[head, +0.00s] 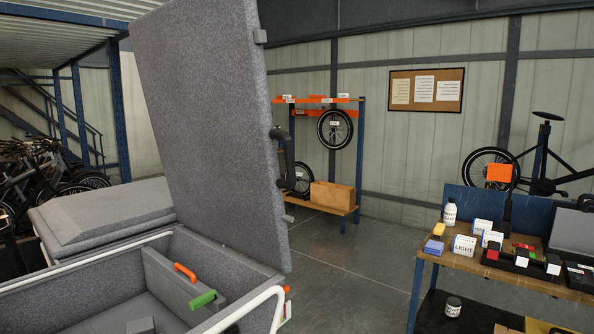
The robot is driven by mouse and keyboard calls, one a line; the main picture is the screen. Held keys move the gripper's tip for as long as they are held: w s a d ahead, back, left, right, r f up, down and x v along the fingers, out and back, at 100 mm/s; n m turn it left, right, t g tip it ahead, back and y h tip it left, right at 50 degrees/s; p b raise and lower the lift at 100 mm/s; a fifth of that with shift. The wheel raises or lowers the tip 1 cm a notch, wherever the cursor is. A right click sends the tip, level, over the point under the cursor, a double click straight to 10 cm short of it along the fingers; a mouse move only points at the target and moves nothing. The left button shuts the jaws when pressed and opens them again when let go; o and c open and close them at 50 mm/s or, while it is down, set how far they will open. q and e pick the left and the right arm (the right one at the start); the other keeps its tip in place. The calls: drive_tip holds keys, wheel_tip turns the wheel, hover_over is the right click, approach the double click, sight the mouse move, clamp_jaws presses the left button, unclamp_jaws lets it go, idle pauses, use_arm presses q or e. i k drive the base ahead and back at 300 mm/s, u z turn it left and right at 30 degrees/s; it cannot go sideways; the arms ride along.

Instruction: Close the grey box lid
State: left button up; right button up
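The grey box lid (205,120) stands open and nearly upright in the middle left of the head view, a tall speckled grey panel. A dark curved part (283,158) shows at its right edge; it looks like a handle, but I cannot tell for sure. The open grey box (225,258) lies below the lid, with a pale tubular rail along its rim. Inside are a grey divider, an orange handle (185,272) and a green handle (203,299). Neither of my grippers is in view.
Another grey, closed lid (105,215) lies behind the box at left. A workbench (470,262) with small boxes and bottles stands at right. A wheel rack (340,205) stands at the back. Grey floor (350,270) is clear between box and bench.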

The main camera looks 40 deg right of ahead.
sight(202, 66)
drive_tip(key=z, duration=0.8)
drive_tip(key=i, duration=0.95)
drive_tip(key=u, duration=0.6)
